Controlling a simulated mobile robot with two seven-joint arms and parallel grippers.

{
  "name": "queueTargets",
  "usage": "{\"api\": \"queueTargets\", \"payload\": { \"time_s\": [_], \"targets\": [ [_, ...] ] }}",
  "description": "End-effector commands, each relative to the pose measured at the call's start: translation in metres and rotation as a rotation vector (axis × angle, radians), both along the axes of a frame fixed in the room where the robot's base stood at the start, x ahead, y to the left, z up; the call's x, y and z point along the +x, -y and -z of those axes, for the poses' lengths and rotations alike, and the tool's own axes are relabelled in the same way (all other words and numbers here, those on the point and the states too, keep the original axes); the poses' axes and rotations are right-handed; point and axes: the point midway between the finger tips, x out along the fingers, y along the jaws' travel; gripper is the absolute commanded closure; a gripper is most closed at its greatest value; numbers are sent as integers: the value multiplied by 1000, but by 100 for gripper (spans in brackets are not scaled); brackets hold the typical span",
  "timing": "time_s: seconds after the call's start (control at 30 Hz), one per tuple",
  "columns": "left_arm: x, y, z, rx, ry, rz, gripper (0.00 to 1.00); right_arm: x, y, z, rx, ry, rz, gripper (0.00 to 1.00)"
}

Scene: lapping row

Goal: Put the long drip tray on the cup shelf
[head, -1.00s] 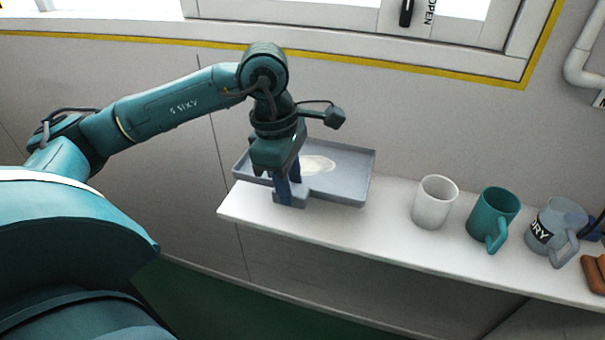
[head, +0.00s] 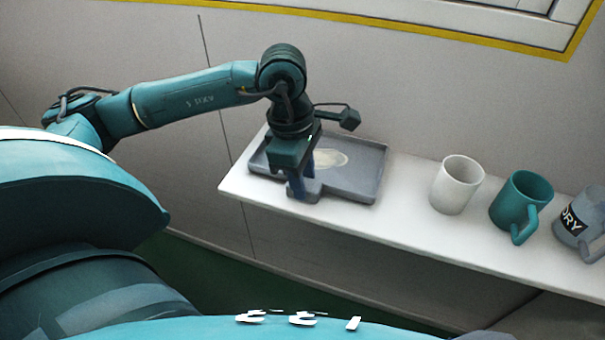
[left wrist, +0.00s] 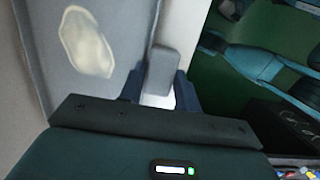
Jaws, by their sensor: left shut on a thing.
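The long drip tray (head: 358,178) is grey and shallow, with a pale patch on its floor. It is level over the left end of the white cup shelf (head: 400,229) and looks to be at or very near its surface; I cannot tell if it fully rests there. My left gripper (head: 302,188) points down and is shut on the grip block at the tray's front edge. The left wrist view shows the tray (left wrist: 120,25) and the block (left wrist: 160,75) between the blue fingers (left wrist: 158,92). My right gripper is not in view.
A white mug (head: 456,185), a teal mug (head: 521,203) and a grey-blue mug (head: 580,220) stand on the shelf to the right of the tray, with a gap between. The wall is right behind the shelf. Green floor (head: 205,262) lies below its front edge.

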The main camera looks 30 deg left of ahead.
Motion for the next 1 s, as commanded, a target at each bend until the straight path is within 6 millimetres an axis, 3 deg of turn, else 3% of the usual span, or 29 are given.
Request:
{"api": "queueTargets", "payload": {
  "time_s": [0.1,0.13,0.37,0.73,1.0],
  "targets": [
    [0,0,5,-1,1,0,100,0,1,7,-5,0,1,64],
    [0,0,3,0,0,0,66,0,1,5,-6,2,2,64],
    [0,0,3,0,0,0,47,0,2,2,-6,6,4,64],
    [0,0,-4,0,1,-1,45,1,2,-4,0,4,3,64],
    [-1,-8,-57,-1,5,-2,45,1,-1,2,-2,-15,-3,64]
  ]
}}
